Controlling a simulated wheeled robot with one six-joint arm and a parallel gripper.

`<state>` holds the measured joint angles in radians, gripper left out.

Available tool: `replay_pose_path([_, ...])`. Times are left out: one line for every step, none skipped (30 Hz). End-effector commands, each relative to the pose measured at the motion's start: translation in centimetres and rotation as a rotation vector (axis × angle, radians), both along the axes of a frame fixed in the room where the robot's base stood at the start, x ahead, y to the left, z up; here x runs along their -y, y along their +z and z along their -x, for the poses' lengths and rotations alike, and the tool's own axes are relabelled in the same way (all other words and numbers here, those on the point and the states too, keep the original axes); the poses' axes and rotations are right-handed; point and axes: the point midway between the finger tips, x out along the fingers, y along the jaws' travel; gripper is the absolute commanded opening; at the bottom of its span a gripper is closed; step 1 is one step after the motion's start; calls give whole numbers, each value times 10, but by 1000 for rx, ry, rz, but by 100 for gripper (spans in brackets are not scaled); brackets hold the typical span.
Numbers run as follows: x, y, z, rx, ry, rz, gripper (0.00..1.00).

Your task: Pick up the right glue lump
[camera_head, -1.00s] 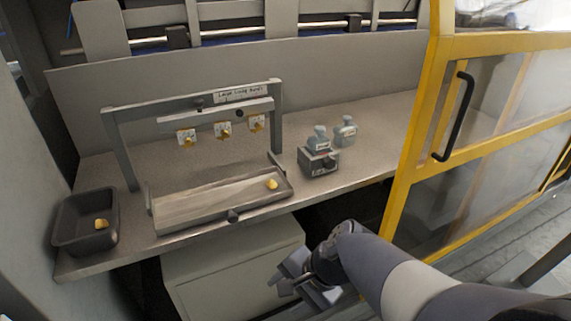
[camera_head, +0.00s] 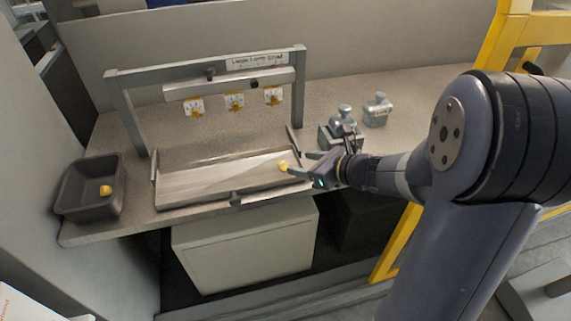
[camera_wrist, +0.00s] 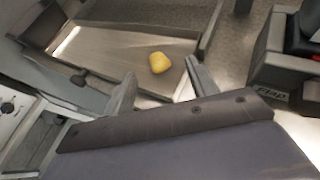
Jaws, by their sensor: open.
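The right glue lump (camera_head: 283,166) is small and yellow and lies at the right end of the long shallow metal tray (camera_head: 215,185). In the wrist view the lump (camera_wrist: 160,62) rests on the tray floor, just beyond and between my fingertips. My gripper (camera_head: 298,164) is open and empty at the tray's right end, with its fingers pointing left towards the lump. Both fingers also show in the wrist view (camera_wrist: 160,75). I cannot tell whether a finger touches the lump. Another yellow lump (camera_head: 105,190) lies in the dark bin (camera_head: 72,208) at the left.
A yellow-framed guard (camera_head: 400,240) is at the right. Bare counter (camera_head: 160,125) lies behind the tray.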

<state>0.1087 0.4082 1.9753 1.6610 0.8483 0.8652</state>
Motion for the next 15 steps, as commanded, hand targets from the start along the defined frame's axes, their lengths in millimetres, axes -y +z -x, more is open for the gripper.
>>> replay_pose_path([-4, -3, -2, -2, 2, 1, 55])
replay_pose_path([-5, -4, -4, -1, 1, 0, 55])
replay_pose_path([-7, -4, -5, -1, 1, 0, 55])
replay_pose_path([-8, -5, -5, -1, 2, 0, 55])
replay_pose_path([-10, -7, -7, -1, 2, 0, 55])
replay_pose_path([-13, -9, -8, -2, 3, 1, 55])
replay_pose_path([-16, -11, -10, -2, 3, 1, 55])
replay_pose_path([-19, -13, -12, -3, 4, 1, 55])
replay_pose_path([-24, -17, -15, -3, 4, 1, 55])
replay_pose_path([-27, -19, -17, -3, 4, 2, 55])
replay_pose_path([-30, -22, -19, -3, 4, 1, 55])
replay_pose_path([-34, -24, -22, -3, 4, 2, 55])
replay_pose_path([-36, -25, -25, -1, 4, 2, 55])
replay_pose_path([-38, -26, -27, -1, 3, 2, 55])
replay_pose_path([-40, -28, -28, -2, 2, 2, 55])
